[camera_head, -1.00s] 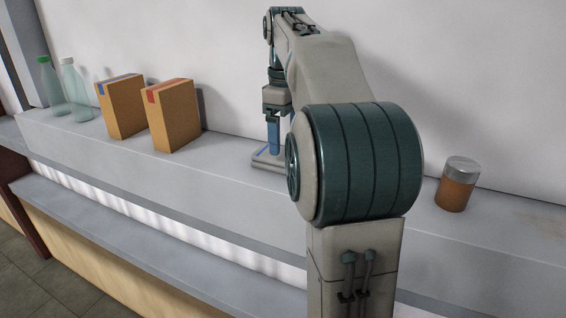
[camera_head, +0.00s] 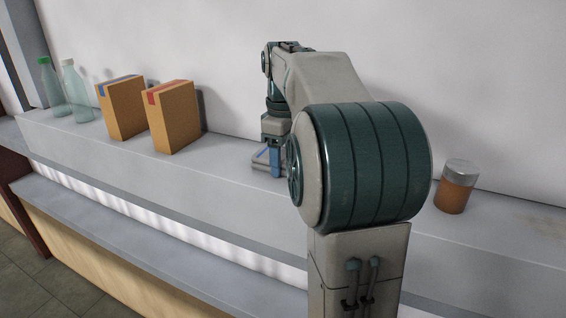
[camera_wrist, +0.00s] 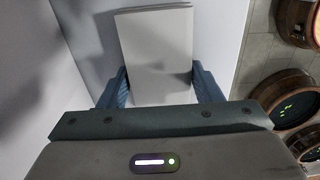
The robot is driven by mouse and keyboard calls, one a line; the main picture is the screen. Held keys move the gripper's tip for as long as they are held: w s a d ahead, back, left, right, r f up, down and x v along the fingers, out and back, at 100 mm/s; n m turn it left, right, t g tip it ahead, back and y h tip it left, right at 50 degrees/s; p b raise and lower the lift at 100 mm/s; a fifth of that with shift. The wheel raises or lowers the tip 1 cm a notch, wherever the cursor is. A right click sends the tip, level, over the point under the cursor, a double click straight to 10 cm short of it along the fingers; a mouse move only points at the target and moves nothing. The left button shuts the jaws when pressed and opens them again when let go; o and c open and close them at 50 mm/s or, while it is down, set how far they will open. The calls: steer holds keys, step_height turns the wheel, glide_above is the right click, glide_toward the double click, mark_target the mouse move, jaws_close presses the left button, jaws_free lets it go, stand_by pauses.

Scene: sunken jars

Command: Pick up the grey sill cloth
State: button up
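The grey sill cloth (camera_head: 259,165) lies folded on the wall ledge, mostly hidden behind my gripper and arm in the head view. In the wrist view a pale grey folded rectangle, which looks like the cloth (camera_wrist: 155,50), lies ahead of and between my blue fingers. My gripper (camera_head: 273,163) points down at the cloth, low over the ledge. In the wrist view my gripper (camera_wrist: 160,85) is open, with one finger on each side of the cloth. I cannot tell whether either finger touches it.
Two cardboard boxes, one with blue tape (camera_head: 124,108) and one with red tape (camera_head: 173,118), stand left on the ledge (camera_head: 225,190). Clear bottles (camera_head: 75,95) stand beyond them. An amber jar (camera_head: 455,190) stands right. A wall is behind; barrels (camera_wrist: 283,95) show below the ledge.

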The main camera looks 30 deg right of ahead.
mark_target(283, 156)
steer(key=shift+c, duration=1.1)
steer(key=shift+r, duration=0.15)
step_height(283, 156, up, 10)
steer(key=shift+f, duration=0.1)
steer(key=shift+o, duration=1)
steer(key=shift+c, duration=0.5)
